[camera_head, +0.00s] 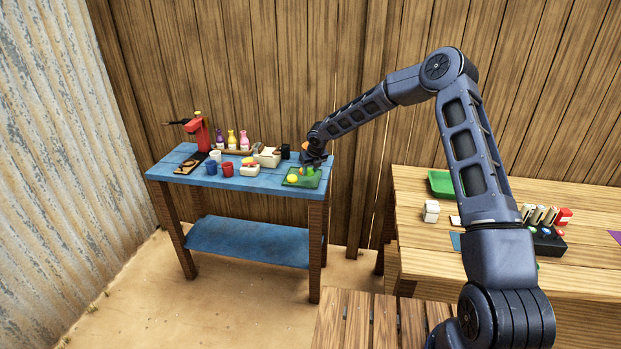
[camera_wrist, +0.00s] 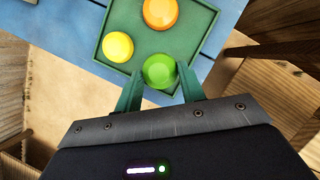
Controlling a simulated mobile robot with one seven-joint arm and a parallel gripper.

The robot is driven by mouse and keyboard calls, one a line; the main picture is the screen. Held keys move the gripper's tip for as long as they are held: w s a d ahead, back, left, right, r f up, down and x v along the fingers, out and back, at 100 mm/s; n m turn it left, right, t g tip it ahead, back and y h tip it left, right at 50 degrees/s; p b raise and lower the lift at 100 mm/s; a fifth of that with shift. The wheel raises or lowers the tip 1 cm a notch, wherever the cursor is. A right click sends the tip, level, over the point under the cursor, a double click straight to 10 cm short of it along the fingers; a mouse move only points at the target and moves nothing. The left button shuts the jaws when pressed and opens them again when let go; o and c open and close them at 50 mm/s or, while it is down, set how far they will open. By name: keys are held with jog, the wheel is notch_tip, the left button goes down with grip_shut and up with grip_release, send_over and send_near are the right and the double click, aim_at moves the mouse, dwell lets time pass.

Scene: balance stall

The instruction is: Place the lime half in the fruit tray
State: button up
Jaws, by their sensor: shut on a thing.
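The lime half (camera_wrist: 160,71) is a bright green round piece between the two green fingers of my gripper (camera_wrist: 160,85) in the wrist view. My gripper is shut on it, over the near side of the fruit tray (camera_wrist: 112,52). I cannot tell if the lime half touches the tray floor. The tray is green with a raised rim and holds a yellow fruit half (camera_wrist: 118,46) and an orange fruit half (camera_wrist: 160,12). In the head view the tray (camera_head: 293,183) sits at the right end of the blue table, and my gripper (camera_head: 313,165) is at its right side.
The blue table (camera_head: 240,182) also carries a red press (camera_head: 200,135), several bottles (camera_head: 232,139), a blue cup (camera_head: 211,167), a red cup (camera_head: 228,169) and a white container (camera_head: 268,157). A wooden wall stands close behind. A wooden table (camera_head: 410,210) with another green tray (camera_head: 440,183) stands right.

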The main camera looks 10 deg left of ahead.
aim_at(312, 173)
jog(key=shift+f, duration=2)
jog(key=shift+f, duration=0.1)
jog(key=o, duration=0.9)
jog(key=shift+o, duration=0.2)
jog(key=v, duration=1.2)
